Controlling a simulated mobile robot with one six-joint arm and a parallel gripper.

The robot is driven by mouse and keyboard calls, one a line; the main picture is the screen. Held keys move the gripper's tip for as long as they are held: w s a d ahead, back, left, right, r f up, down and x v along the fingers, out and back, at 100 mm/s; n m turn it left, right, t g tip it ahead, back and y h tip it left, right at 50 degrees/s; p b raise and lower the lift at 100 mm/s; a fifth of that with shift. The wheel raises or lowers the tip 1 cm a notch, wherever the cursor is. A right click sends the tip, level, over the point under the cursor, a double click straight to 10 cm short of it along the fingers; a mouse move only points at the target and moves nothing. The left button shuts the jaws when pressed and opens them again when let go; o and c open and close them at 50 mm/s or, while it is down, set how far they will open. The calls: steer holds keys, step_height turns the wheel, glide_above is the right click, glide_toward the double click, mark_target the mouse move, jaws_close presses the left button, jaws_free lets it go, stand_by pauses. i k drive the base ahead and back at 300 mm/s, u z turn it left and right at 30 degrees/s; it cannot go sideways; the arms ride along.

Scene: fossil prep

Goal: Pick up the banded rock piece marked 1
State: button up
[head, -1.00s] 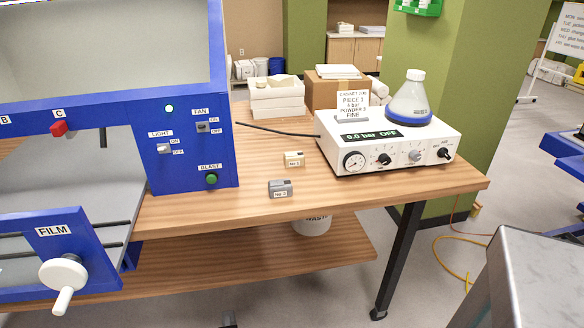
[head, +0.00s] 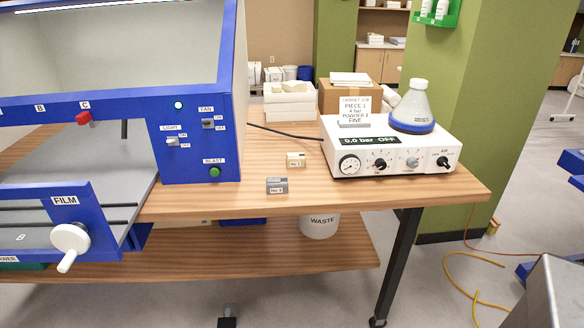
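Two small pieces lie on the wooden bench top, between the blue cabinet and the white control unit. The cream piece (head: 296,158) is farther back and its tag seems to read No 1. The grey piece (head: 277,183) is nearer the front edge, and the number on its tag is too small to read surely. Banding is hard to make out on either at this size. The two pieces stand apart, with bare wood between them. My gripper is not in view.
The blue blast cabinet (head: 200,145) stands left of the pieces. The white control unit (head: 390,155), with a flask (head: 412,112) and a card (head: 354,110) on top, stands right. A black hose (head: 285,131) runs behind. A waste bin (head: 320,225) sits below. Bench front is clear.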

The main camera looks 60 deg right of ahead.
mark_target(294, 159)
steer(key=z, duration=0.25)
steer(key=i, duration=0.9)
steer(key=z, duration=0.25)
